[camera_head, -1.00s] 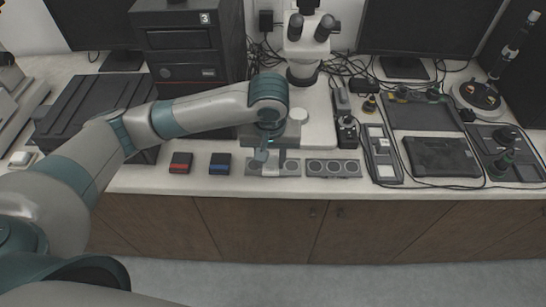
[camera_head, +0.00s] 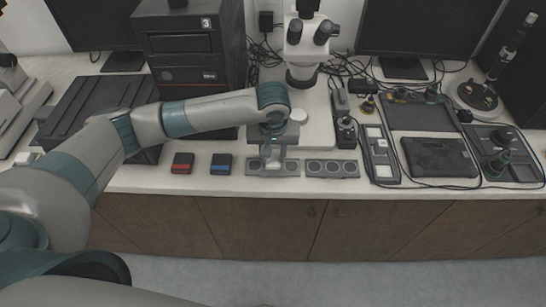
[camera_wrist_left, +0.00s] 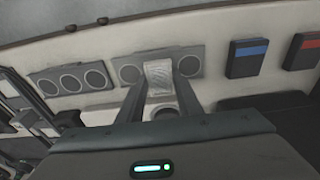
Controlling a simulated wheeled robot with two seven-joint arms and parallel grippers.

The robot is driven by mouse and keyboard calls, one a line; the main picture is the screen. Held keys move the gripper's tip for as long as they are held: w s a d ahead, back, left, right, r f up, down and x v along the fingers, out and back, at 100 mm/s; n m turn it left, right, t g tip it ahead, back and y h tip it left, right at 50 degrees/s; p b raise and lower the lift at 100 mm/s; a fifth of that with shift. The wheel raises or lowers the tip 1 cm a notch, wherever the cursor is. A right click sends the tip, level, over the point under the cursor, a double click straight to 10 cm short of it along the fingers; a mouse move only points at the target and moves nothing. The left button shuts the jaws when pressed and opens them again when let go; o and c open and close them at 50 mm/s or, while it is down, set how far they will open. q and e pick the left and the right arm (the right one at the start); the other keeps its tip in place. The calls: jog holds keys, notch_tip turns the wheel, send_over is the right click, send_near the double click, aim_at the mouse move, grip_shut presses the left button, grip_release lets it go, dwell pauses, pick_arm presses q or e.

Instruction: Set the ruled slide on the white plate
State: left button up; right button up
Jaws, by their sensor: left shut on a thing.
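The ruled slide (camera_wrist_left: 158,76) is a pale, finely patterned rectangle between my left fingertips in the left wrist view. My left gripper (camera_wrist_left: 160,88) is shut on it, above the middle of a grey strip with round wells (camera_wrist_left: 129,70). In the head view my left gripper (camera_head: 272,160) is over that strip (camera_head: 254,168) near the bench front. I cannot tell how far the slide is above the strip. My right gripper is not in view.
A second welled strip (camera_head: 332,169) lies to the right. A red-marked box (camera_head: 182,163) and a blue-marked box (camera_head: 221,164) lie to the left. The microscope (camera_head: 305,45) stands behind the plate. A long grey tray (camera_head: 381,155) is farther right.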

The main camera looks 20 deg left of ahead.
aim_at(273, 165)
pick_arm(q)
jog(key=shift+f, duration=1.05)
jog(key=shift+f+p, duration=0.1)
jog(key=shift+p, duration=0.2)
jog(key=o, duration=1)
jog(key=shift+o, duration=0.2)
jog(key=shift+s+r+b, duration=0.1)
jog(key=shift+r+b, duration=0.2)
jog(key=shift+r, duration=0.3)
notch_tip(273, 165, up, 11)
jog(key=s+b, duration=0.1)
jog(key=b, duration=0.1)
jog(key=shift+s+d+b, duration=0.3)
jog(key=shift+f, duration=0.1)
